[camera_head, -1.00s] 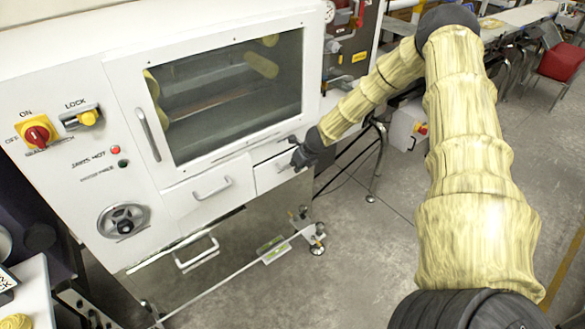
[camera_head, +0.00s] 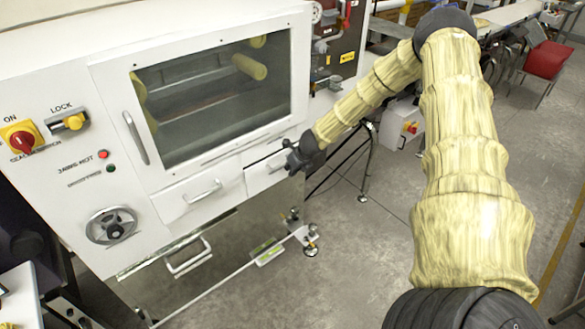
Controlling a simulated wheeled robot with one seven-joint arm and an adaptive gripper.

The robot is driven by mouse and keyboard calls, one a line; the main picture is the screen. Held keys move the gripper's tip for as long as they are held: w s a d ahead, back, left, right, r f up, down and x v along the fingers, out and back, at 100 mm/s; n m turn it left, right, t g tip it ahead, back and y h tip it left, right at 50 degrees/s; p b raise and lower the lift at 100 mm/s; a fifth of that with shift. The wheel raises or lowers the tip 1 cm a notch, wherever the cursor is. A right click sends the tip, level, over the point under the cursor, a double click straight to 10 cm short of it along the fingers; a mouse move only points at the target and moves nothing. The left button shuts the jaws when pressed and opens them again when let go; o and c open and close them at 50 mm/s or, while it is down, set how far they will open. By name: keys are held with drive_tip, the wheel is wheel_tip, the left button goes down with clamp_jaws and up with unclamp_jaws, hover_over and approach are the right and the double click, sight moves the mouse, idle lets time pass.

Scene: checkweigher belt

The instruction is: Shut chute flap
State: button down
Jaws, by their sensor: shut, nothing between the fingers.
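The white machine front has a small white panel (camera_head: 258,178) low on its right side, under the window. It may be the chute flap, but I cannot tell for sure. Its handle is partly behind my gripper. My gripper (camera_head: 291,161) is dark, shut and empty, at the panel's upper right. I cannot tell whether it touches the panel. Another white panel (camera_head: 186,204) with a bar handle sits to the left. Below it, a bar handle (camera_head: 187,257) stands out from the machine's lower front.
A windowed door (camera_head: 225,90) with a long handle fills the upper front. A handwheel (camera_head: 111,225) and switches (camera_head: 20,138) are at the left. A thin rail with a foot (camera_head: 311,250) runs low in front. Grey floor (camera_head: 350,270) is open at the right.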

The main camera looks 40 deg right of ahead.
wheel_tip(320, 180, up, 10)
drive_tip(key=shift+a+f, duration=0.15)
drive_tip(key=shift+f, duration=0.05)
idle(0.6)
drive_tip(key=s+a+f+n+g+h, duration=0.1)
drive_tip(key=s+a+f+n+g, duration=0.1)
drive_tip(key=s+a+f+n, duration=0.7)
drive_tip(key=s+a+f+n+g+h, duration=0.1)
drive_tip(key=s+a+f+n+g, duration=0.1)
drive_tip(key=s+a+f+n, duration=0.85)
drive_tip(key=s+a+n, duration=0.3)
drive_tip(key=s, duration=0.5)
drive_tip(key=s+a+n+g+y, duration=0.1)
drive_tip(key=s+a+n, duration=0.2)
drive_tip(key=s+n, duration=0.4)
drive_tip(key=s+a+f+n+g, duration=0.1)
drive_tip(key=s+a+n, duration=0.3)
drive_tip(key=s, duration=0.8)
drive_tip(key=shift+a+f+n+y, duration=0.3)
drive_tip(key=shift+f+n+y, duration=0.1)
drive_tip(key=shift+n, duration=0.35)
